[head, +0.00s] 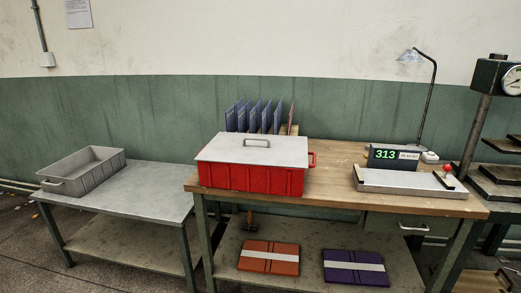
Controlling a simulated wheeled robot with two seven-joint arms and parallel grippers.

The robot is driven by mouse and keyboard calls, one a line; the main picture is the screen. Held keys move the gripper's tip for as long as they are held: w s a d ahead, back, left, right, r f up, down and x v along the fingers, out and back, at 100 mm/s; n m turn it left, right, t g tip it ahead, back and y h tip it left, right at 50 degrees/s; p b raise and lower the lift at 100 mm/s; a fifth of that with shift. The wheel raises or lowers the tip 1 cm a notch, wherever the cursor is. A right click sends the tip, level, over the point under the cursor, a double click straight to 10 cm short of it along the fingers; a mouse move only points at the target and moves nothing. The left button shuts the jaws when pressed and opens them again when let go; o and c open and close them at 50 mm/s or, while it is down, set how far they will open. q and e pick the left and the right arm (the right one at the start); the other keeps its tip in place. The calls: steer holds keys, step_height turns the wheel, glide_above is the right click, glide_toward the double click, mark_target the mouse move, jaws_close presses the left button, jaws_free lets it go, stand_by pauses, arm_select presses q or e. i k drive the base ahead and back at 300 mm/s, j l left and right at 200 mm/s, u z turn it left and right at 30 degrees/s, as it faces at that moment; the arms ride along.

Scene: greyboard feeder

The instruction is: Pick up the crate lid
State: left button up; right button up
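A red crate (250,179) stands on the left end of the wooden workbench. A flat grey lid (220,150) lies on top of it and covers its opening. A dark bracket-shaped handle (256,142) stands up from the middle of the lid. A red side handle of the crate shows at its right end. The inside of the crate is hidden. Neither of my grippers is in the head view.
A grey open bin (83,172) stands on the metal table (150,188) at left. Several dark upright boards (254,117) stand behind the crate. A scale (410,182) with a lit display (394,155) and a lamp (430,100) are at right. Bench space between crate and scale is clear.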

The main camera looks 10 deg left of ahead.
mark_target(262, 150)
steer(key=i+j+u, duration=0.3)
steer(key=j, duration=0.25)
steer(key=i+j+u, duration=0.3)
steer(key=i, duration=0.3)
steer(key=j, duration=0.15)
